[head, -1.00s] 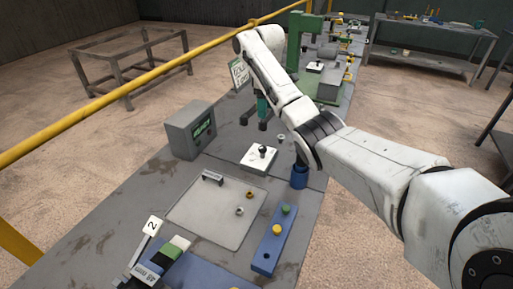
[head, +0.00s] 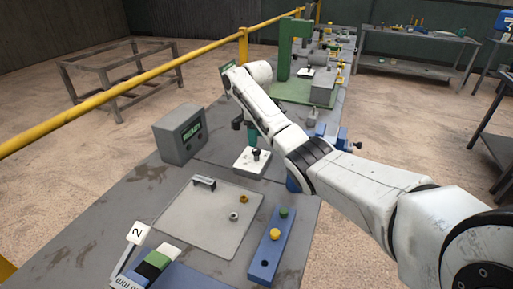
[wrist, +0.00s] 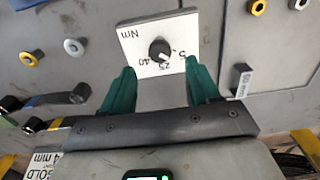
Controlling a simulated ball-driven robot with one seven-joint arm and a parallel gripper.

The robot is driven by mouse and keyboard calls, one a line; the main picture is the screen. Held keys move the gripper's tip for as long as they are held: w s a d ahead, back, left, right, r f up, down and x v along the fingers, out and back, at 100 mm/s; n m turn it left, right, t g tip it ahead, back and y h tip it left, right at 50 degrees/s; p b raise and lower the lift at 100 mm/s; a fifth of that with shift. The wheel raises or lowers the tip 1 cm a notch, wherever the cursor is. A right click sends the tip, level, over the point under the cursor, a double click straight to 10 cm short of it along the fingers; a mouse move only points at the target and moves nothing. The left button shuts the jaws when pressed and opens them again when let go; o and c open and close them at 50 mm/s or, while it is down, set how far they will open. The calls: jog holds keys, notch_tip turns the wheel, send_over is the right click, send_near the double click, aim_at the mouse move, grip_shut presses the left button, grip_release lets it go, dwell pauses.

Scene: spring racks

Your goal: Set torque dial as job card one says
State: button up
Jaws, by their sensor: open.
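The torque dial is a white square plate (head: 247,167) with a black knob (head: 256,154), on the grey bench beyond the metal tray. In the wrist view the plate (wrist: 133,38) reads Nm, with 5, 25 and 40 around the knob (wrist: 160,50). The knob's white pointer seems to face between 25 and 5. My gripper (wrist: 161,74) is open, its green fingers apart and empty at the plate's near edge. In the head view my gripper (head: 249,132) hangs close to the dial, partly hidden by my arm. A card reading GOLD 4 mm (wrist: 42,158) shows in the wrist view.
A grey box with a green screen (head: 180,134) stands left of the dial. The tray (head: 185,222) and a blue block with buttons (head: 268,252) lie nearer. A card marked 2 (head: 137,232) stands front left. A yellow rail (head: 120,86) runs along the left.

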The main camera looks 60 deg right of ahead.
aim_at(257, 149)
jog(key=shift+f, duration=2.7)
jog(key=shift+c, duration=0.2)
jog(key=c, duration=1)
